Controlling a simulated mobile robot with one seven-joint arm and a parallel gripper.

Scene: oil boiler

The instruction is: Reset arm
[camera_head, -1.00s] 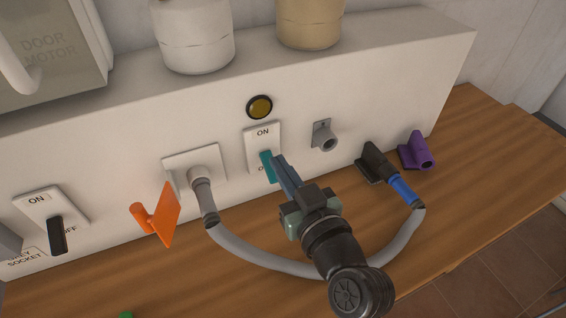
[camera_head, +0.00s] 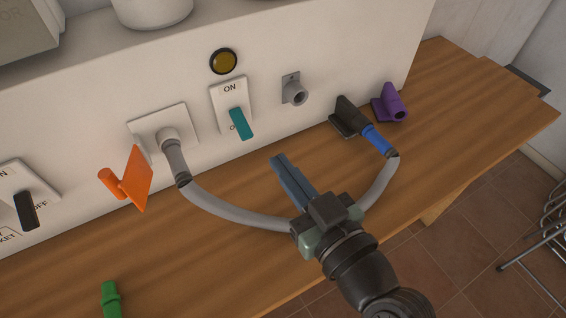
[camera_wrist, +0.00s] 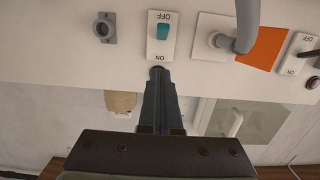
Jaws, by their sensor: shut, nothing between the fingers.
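My gripper (camera_head: 284,168) is shut and empty, held above the wooden bench in the head view. It is apart from the teal switch lever (camera_head: 241,123), which lies up and left of the fingertips. The teal lever points down over the lower label of its white ON/OFF plate (camera_head: 229,94). In the wrist view, which is upside down, the fingers (camera_wrist: 157,74) are together below the switch plate, and the teal lever (camera_wrist: 162,32) shows clear of them.
A grey cable (camera_head: 225,210) runs from the wall socket (camera_head: 165,130) behind my gripper to a blue plug (camera_head: 377,140) in a black holder.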

